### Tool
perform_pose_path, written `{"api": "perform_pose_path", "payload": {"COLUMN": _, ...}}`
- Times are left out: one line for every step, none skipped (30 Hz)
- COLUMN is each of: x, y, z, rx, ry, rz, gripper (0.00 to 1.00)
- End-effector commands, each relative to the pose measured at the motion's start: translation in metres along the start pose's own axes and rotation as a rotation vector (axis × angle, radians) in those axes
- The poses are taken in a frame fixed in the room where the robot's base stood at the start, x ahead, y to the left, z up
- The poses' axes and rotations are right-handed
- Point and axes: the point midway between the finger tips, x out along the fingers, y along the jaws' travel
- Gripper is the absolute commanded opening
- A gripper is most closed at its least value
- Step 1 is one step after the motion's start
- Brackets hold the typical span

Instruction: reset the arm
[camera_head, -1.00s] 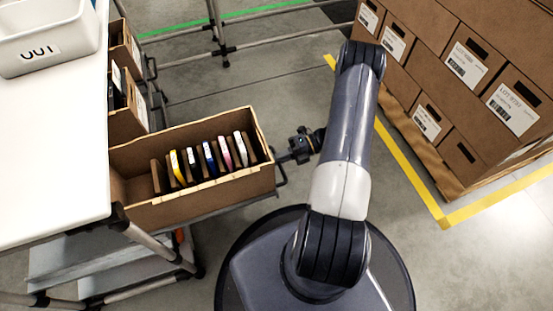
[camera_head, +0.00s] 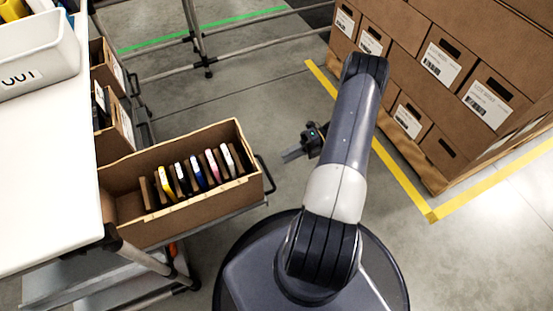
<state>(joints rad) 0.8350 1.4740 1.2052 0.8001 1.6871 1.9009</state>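My arm (camera_head: 350,125) rises from my base and bends at the top. My gripper (camera_head: 292,155) hangs at the left side of the arm, pointing left, partly hidden behind the arm. It is above the floor to the right of the open carton, apart from it. No held thing shows in it. Its fingers are small and seen from above, so I cannot tell whether they are open or shut. The open brown carton (camera_head: 122,232) sits tilted on a cart shelf and holds several thin upright items (camera_head: 195,172) in different colours.
A white table (camera_head: 45,200) with a white bin (camera_head: 38,62) stands at left. More cartons (camera_head: 112,150) sit on the cart behind. Stacked labelled boxes (camera_head: 440,90) on a pallet stand at right, edged by yellow tape (camera_head: 400,180). Floor behind my gripper is clear.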

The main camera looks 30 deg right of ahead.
Motion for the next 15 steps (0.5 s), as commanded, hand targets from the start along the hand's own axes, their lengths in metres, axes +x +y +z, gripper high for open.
{"api": "perform_pose_path", "payload": {"x": -0.0060, "y": 0.0002, "z": 0.0001, "rx": -0.001, "ry": -0.001, "rz": -0.001, "gripper": 0.26}}
{"api": "perform_pose_path", "payload": {"x": -0.0084, "y": 0.0002, "z": -0.0001, "rx": 0.000, "ry": 0.000, "rz": -0.001, "gripper": 0.26}}
{"api": "perform_pose_path", "payload": {"x": -0.0110, "y": 0.0001, "z": -0.0004, "rx": 0.000, "ry": 0.000, "rz": 0.000, "gripper": 0.26}}
{"api": "perform_pose_path", "payload": {"x": -0.0125, "y": 0.0000, "z": -0.0003, "rx": 0.000, "ry": 0.001, "rz": 0.000, "gripper": 0.26}}
{"api": "perform_pose_path", "payload": {"x": -0.0135, "y": -0.0001, "z": -0.0003, "rx": 0.000, "ry": 0.001, "rz": -0.001, "gripper": 0.26}}
{"api": "perform_pose_path", "payload": {"x": -0.0143, "y": -0.0002, "z": -0.0003, "rx": 0.000, "ry": 0.001, "rz": -0.001, "gripper": 0.26}}
{"api": "perform_pose_path", "payload": {"x": -0.0146, "y": -0.0002, "z": -0.0002, "rx": 0.001, "ry": 0.001, "rz": -0.001, "gripper": 0.26}}
{"api": "perform_pose_path", "payload": {"x": -0.0147, "y": -0.0003, "z": -0.0003, "rx": 0.001, "ry": 0.001, "rz": -0.001, "gripper": 0.26}}
{"api": "perform_pose_path", "payload": {"x": -0.0146, "y": -0.0003, "z": -0.0003, "rx": 0.001, "ry": 0.001, "rz": -0.001, "gripper": 0.26}}
{"api": "perform_pose_path", "payload": {"x": -0.0145, "y": -0.0003, "z": -0.0002, "rx": 0.001, "ry": 0.001, "rz": -0.001, "gripper": 0.26}}
{"api": "perform_pose_path", "payload": {"x": -0.0145, "y": -0.0003, "z": -0.0002, "rx": 0.001, "ry": 0.001, "rz": -0.001, "gripper": 0.26}}
{"api": "perform_pose_path", "payload": {"x": -0.0144, "y": -0.0003, "z": -0.0002, "rx": 0.001, "ry": 0.001, "rz": -0.001, "gripper": 0.26}}
{"api": "perform_pose_path", "payload": {"x": -0.0144, "y": -0.0003, "z": -0.0002, "rx": 0.000, "ry": 0.001, "rz": -0.001, "gripper": 0.26}}
{"api": "perform_pose_path", "payload": {"x": -0.0142, "y": -0.0003, "z": -0.0002, "rx": 0.000, "ry": 0.001, "rz": -0.001, "gripper": 0.26}}
{"api": "perform_pose_path", "payload": {"x": -0.0137, "y": -0.0003, "z": -0.0002, "rx": 0.000, "ry": 0.001, "rz": 0.000, "gripper": 0.26}}
